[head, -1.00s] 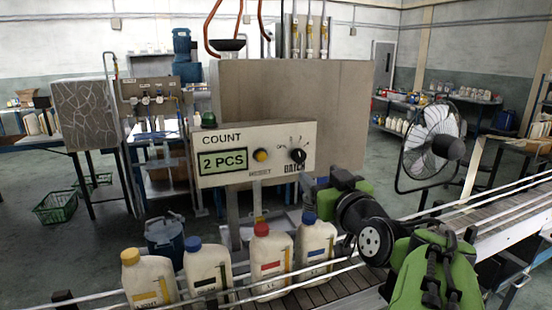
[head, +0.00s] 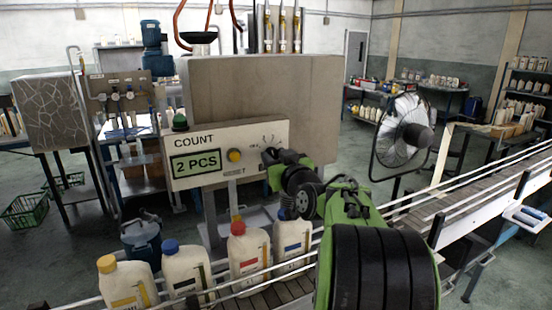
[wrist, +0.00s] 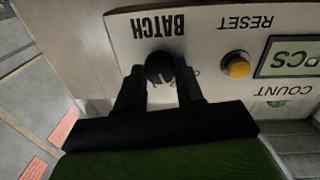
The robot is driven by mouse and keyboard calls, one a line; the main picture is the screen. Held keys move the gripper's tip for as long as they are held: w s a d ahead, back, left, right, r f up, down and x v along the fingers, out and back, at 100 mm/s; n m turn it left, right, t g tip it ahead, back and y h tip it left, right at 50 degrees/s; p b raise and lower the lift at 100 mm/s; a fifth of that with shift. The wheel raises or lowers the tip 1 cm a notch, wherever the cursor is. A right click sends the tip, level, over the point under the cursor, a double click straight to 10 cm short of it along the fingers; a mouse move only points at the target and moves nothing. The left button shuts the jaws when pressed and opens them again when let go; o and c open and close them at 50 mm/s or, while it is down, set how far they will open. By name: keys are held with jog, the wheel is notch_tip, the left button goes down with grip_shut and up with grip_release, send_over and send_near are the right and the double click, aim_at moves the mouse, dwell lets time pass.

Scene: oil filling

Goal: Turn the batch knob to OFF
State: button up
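The batch knob (wrist: 160,67) is a dark round knob on the pale control panel (head: 212,138). The wrist view shows the panel upside down, with the knob by the word BATCH. My gripper (wrist: 160,78) has its two dark fingers apart, one on each side of the knob. A little of the dial marking shows between them, and I cannot tell whether either finger touches the knob. In the head view my gripper (head: 270,158) covers the knob and most of the BATCH label. The knob's pointer direction is not readable. The display (head: 195,163) reads 2 PCS.
A yellow reset button (wrist: 236,66) is beside the knob, and a green lamp (head: 180,122) tops the panel. Capped bottles, including a red-capped one (head: 248,250), stand on the conveyor (head: 290,290) below. A fan (head: 404,132) stands at the right.

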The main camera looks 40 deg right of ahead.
jog(key=c, duration=0.4)
jog(key=shift+f+b, duration=0.15)
jog(key=shift+b, duration=0.35)
jog(key=shift+f+n+b, duration=0.1)
jog(key=shift+n+b, duration=0.6)
jog(key=shift+b, duration=0.35)
jog(key=shift+n+t+b, duration=0.3)
jog(key=shift+n+b, duration=3.1)
jog(key=shift+b, duration=1.3)
